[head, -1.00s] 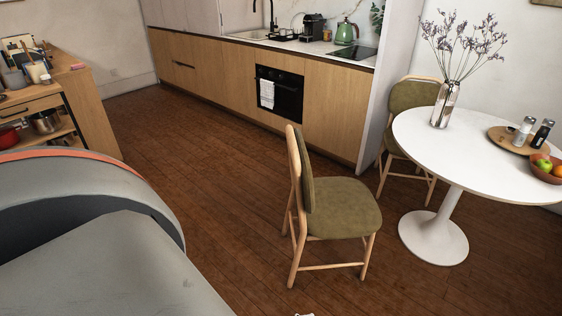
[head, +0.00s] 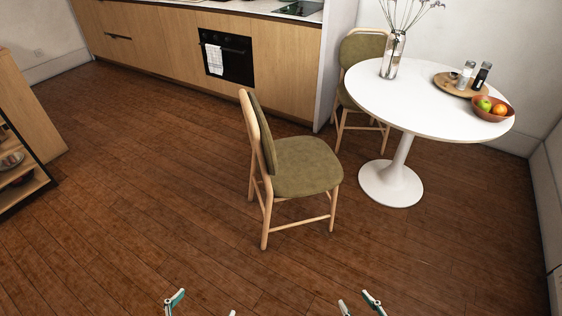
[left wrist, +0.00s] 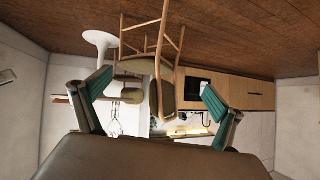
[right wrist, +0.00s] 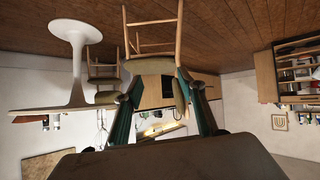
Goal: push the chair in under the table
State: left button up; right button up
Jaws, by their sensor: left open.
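The chair (head: 305,166) has a light wood frame and an olive seat and backrest. It stands upright on the floor left of the round white table (head: 425,112), its backrest on the left and its seat facing the table, with a floor gap before the pedestal. It shows upside down in the left wrist view (left wrist: 162,92) and right wrist view (right wrist: 150,66). My left gripper (head: 203,306) is open and empty at the bottom edge of the head view. My right gripper (head: 358,304) is open and empty to its right. Both are apart from the chair.
A second olive chair (head: 362,48) stands behind the table. A vase (head: 393,55), a round tray with shakers (head: 460,85) and a fruit bowl (head: 492,110) are on the table. Kitchen cabinets (head: 150,45) line the back; a shelf unit (head: 28,110) is at left. Floor around the chair is clear.

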aim_at(292, 167)
jog(key=i+l, duration=0.6)
jog(key=i+l+u, duration=0.1)
jog(key=i+l, duration=0.55)
